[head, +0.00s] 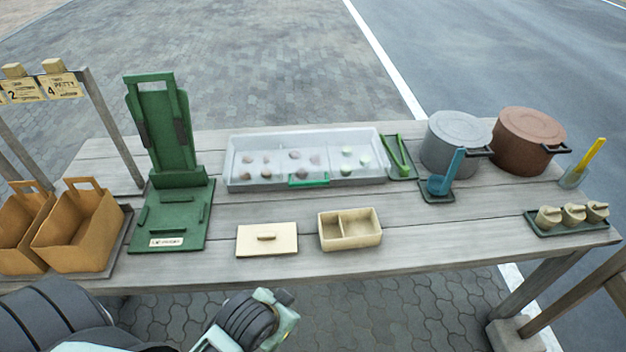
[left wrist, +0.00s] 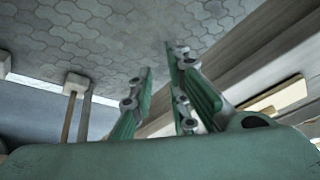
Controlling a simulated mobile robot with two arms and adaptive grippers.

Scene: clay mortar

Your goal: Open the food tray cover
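The food tray (head: 240,185) is a long, pale tray at the back middle of the table. Its clear cover (head: 325,150) lies flat and closed over it, with several round brown and green pieces showing through. A green handle (head: 308,181) is on the cover's front edge. My left arm comes in at the bottom left of the head view, below the table's front edge, well short of the tray. My left gripper shows in the left wrist view (left wrist: 160,65), its green fingers apart and nothing between them. My right gripper is not in view.
A green press (head: 176,205) and brown baskets (head: 78,230) stand left. A lidded box (head: 267,240) and divided box (head: 350,230) lie in front of the tray. Green tongs (head: 398,155), a grey pot (head: 455,140) and a brown pot (head: 525,140) stand right.

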